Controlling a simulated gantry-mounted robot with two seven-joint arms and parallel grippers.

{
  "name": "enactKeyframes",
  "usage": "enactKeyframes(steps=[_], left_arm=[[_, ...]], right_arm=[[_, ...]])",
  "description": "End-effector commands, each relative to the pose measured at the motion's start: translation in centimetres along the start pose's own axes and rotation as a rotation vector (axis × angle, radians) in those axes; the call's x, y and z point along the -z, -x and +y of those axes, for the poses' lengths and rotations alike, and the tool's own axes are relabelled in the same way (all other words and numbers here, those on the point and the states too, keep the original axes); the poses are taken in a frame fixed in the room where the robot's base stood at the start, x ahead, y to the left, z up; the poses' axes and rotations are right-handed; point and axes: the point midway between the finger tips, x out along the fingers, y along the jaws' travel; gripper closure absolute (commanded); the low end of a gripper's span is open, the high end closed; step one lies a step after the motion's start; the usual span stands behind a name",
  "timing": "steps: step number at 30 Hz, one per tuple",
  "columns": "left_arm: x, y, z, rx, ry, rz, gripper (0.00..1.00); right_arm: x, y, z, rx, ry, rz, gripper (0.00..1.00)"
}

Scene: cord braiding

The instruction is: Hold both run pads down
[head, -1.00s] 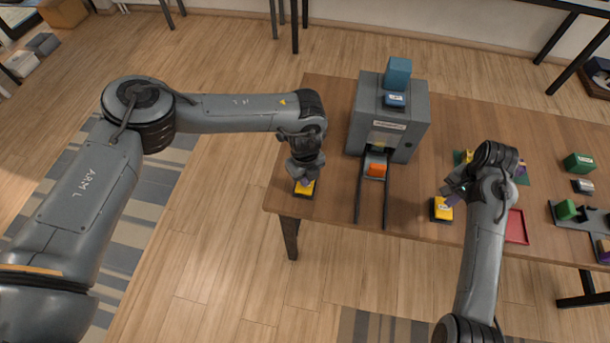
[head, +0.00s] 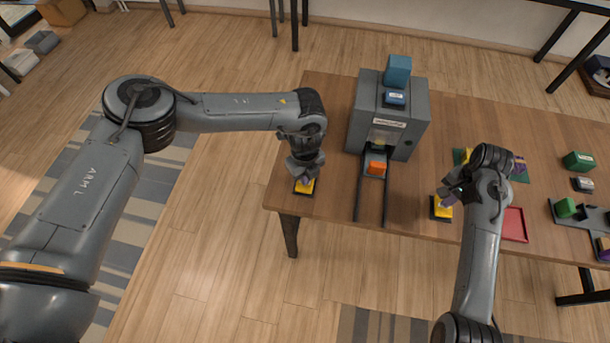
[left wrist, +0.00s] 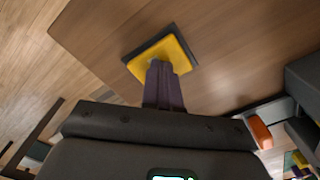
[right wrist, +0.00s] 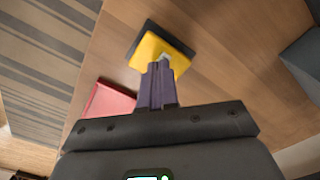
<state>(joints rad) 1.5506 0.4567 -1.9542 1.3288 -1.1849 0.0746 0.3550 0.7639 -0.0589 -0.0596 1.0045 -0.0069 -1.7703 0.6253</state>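The left run pad (head: 304,187), yellow on a black base, lies near the table's front left corner. My left gripper (head: 304,179) is over it, purple fingers together and pointing down. In the left wrist view the fingertips (left wrist: 160,66) meet the yellow top (left wrist: 178,52) and appear to touch it. The right run pad (head: 441,209), also yellow on black, lies at the front edge right of the rails. My right gripper (head: 447,199) is shut above it. In the right wrist view its fingertips (right wrist: 161,64) overlap the yellow face (right wrist: 148,50) and appear to touch it.
Between the pads stands a grey machine (head: 366,112) with two dark rails and an orange block (head: 376,168) at its opening. A red tray (head: 514,225) lies right of my right gripper. A green block (head: 578,161) and a grey fixture (head: 585,219) are farther right.

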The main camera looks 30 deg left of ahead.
Motion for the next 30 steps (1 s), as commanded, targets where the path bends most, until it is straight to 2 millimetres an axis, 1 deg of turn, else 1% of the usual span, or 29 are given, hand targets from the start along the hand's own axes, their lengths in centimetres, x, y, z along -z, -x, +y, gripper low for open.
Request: enactKeyframes(steps=[8,23,30], left_arm=[[0.0,-0.1,0.1,-0.001,0.001,-0.001,1.0],[0.0,-0.1,0.1,-0.001,0.001,-0.001,1.0],[0.0,-0.1,0.1,-0.001,0.001,-0.001,1.0]], right_arm=[[0.0,-0.4,0.0,0.0,0.0,0.0,1.0],[0.0,-2.0,0.0,0.0,0.0,0.0,1.0],[0.0,-2.0,0.0,0.0,-0.001,0.0,1.0]])
